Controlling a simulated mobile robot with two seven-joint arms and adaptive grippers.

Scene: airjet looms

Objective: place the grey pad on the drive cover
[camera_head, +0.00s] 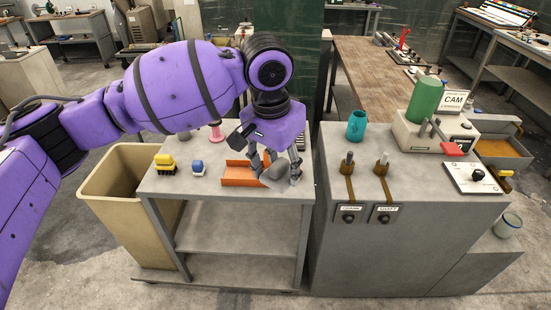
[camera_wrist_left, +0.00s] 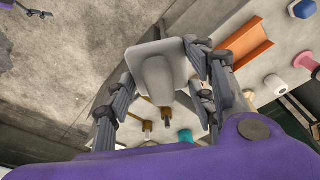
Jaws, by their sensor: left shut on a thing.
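My left gripper (camera_head: 274,170) is shut on the grey pad (camera_head: 276,177), above the right part of the small grey table, beside the orange tray (camera_head: 240,174). In the left wrist view the pad (camera_wrist_left: 156,70) sits between the two fingers, a pale rounded plate with a raised block on it. Right of the table stands a grey cabinet (camera_head: 400,245) with two levers on brown brackets; I cannot tell for sure whether it is the drive cover. My right gripper is not in view.
A yellow block (camera_head: 165,164), a blue-and-white piece (camera_head: 198,168) and a pink piece (camera_head: 217,133) stand on the table. The cabinet top holds a teal cup (camera_head: 356,125) and a green cylinder (camera_head: 425,99) on a box. A tan bin (camera_head: 113,190) stands at left.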

